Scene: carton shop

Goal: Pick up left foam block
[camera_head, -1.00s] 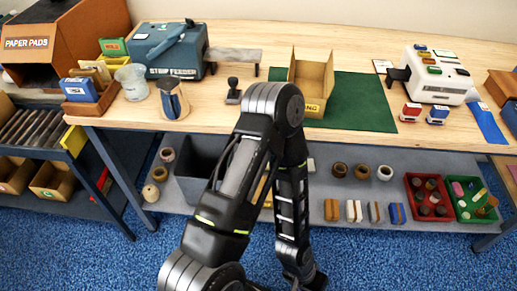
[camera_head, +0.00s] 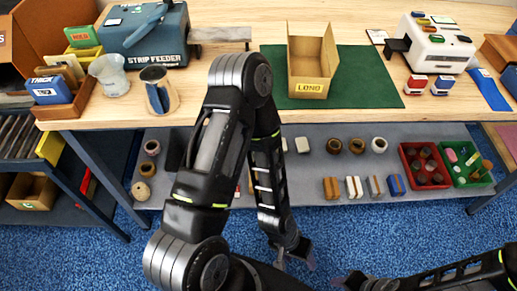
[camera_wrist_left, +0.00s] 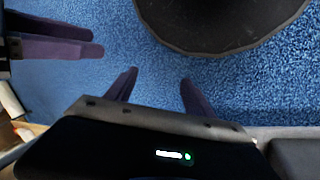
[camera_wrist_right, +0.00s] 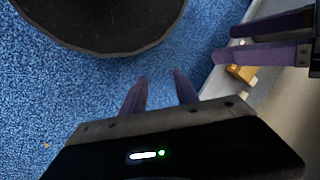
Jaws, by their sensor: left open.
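I cannot make out a foam block for certain in any view; my left arm hides part of the lower shelf in the head view. My left gripper (camera_head: 293,258) hangs low over the blue floor, in front of the shelf. Its two purple fingers are apart and empty in the left wrist view (camera_wrist_left: 158,84). My right gripper (camera_head: 345,281) is at the bottom of the head view, also over the floor. Its fingers are apart with nothing between them in the right wrist view (camera_wrist_right: 161,80). The two grippers are near each other.
An open carton (camera_head: 312,62) labelled LONG stands on a green mat (camera_head: 365,80) on the bench. The lower shelf (camera_head: 318,172) holds rolls, several striped blocks (camera_head: 353,187), a red bin (camera_head: 404,165) and a green bin (camera_head: 490,178). A strip feeder (camera_head: 150,38) stands back left.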

